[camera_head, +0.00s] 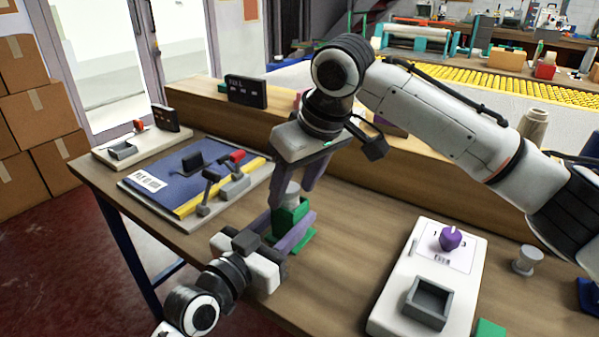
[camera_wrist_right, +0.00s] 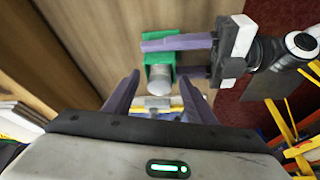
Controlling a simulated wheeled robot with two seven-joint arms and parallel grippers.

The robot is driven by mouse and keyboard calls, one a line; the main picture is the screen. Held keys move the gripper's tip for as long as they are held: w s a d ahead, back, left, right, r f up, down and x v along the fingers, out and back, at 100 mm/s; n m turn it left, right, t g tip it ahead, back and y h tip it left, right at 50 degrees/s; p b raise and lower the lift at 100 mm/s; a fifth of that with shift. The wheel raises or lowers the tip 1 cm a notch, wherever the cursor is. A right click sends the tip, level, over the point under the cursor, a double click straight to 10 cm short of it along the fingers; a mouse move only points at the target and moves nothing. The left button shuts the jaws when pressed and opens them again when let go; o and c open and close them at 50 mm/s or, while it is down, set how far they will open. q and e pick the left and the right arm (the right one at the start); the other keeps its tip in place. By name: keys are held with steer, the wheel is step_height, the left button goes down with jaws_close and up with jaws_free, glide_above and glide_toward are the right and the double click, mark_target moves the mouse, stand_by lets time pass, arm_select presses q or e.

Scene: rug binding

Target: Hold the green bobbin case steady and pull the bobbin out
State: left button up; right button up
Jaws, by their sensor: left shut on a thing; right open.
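The green bobbin case (camera_head: 289,217) stands on the wooden table on a green base. The pale grey bobbin (camera_head: 292,191) sits in its top and sticks up out of it. My left gripper (camera_head: 296,226) is shut on the case from its two sides, low over the table. My right gripper (camera_head: 302,187) points down from above, open, its fingers apart around or near the bobbin's top. In the right wrist view the case (camera_wrist_right: 158,60) lies between the left fingers and the bobbin (camera_wrist_right: 160,80) shows its rounded end, beyond the open right fingertips (camera_wrist_right: 128,85).
A white panel (camera_head: 392,310) with a purple knob (camera_head: 450,239) and a grey tray (camera_head: 428,303) lies to the right. A grey spool (camera_head: 527,260) stands beyond it. A blue board (camera_head: 165,180) with levers lies at left. A wooden ledge runs along the back.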

steer(key=shift+f, duration=0.2)
steer(key=c, duration=0.7)
steer(key=o, duration=0.7)
steer(key=shift+r, duration=0.1)
